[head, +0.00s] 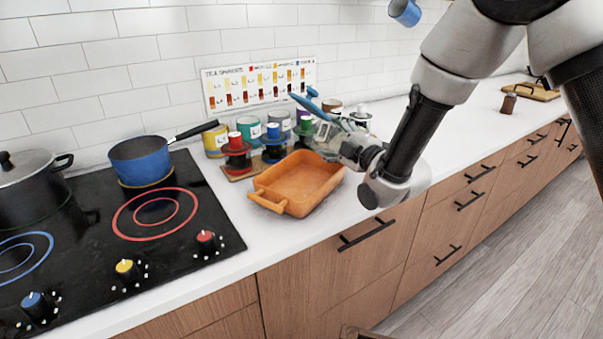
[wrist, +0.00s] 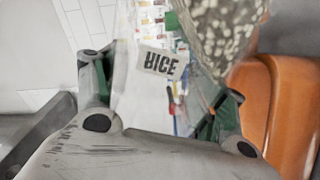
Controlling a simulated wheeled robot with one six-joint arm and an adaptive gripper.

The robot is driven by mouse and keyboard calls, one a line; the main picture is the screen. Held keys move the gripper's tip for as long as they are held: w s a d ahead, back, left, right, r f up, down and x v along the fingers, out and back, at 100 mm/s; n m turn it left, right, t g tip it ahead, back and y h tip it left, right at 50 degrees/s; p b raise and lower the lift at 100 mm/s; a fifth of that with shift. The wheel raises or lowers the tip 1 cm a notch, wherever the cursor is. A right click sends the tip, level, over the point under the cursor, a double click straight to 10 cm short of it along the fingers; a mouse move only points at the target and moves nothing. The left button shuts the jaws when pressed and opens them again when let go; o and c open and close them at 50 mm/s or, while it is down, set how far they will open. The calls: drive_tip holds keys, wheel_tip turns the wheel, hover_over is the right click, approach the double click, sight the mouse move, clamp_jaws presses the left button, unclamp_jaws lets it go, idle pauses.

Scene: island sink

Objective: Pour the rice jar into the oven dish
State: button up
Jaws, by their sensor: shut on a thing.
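The orange oven dish (head: 297,185) sits on the white counter to the right of the cooktop, and its orange side shows at the right of the wrist view (wrist: 285,110). My gripper (wrist: 160,92) is shut on a clear rice jar (wrist: 158,62) with a RICE label, which lies between its two fingers. Pale grains show at the upper right of the jar; the jar looks tilted. In the head view my gripper (head: 335,142) is above the back right of the dish. The jar's outline and mouth cannot be made out there.
Coloured cans and spools (head: 237,153) crowd behind the dish, below a wall chart (head: 260,85). A blue pan (head: 142,160) and a dark pot (head: 30,190) stand on the cooktop at left. The counter is clear toward a small brown jar (head: 508,104) and board (head: 532,91).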

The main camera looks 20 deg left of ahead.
sight(314, 148)
drive_tip(key=shift+f, duration=0.2)
drive_tip(key=shift+s+a+r+n, duration=0.4)
drive_tip(key=shift+s+a+n, duration=0.15)
drive_tip(key=shift+n, duration=0.15)
drive_tip(key=shift+s+a+r+n, duration=0.15)
drive_tip(key=shift+s+n, duration=0.15)
drive_tip(key=shift+n, duration=0.2)
drive_tip(key=shift+s+a+f+n, duration=0.2)
drive_tip(key=shift+f+n, duration=0.3)
drive_tip(key=shift+n, duration=0.5)
drive_tip(key=shift+s+a+f+n, duration=0.15)
drive_tip(key=shift+f+n, duration=0.1)
drive_tip(key=shift+n, duration=0.35)
drive_tip(key=shift+s+a+r+n, duration=0.2)
drive_tip(key=shift+s+r+n, duration=0.15)
drive_tip(key=shift+n, duration=0.45)
drive_tip(key=shift+s+a+r+n+p, duration=0.25)
drive_tip(key=shift+n+p, duration=0.2)
drive_tip(key=shift+n, duration=0.35)
drive_tip(key=shift+s+a+r+n+p, duration=0.15)
drive_tip(key=shift+s+a+n+p, duration=0.25)
drive_tip(key=shift+n, duration=0.4)
idle(1.8)
drive_tip(key=shift+w+d, duration=0.15)
drive_tip(key=shift+d, duration=0.05)
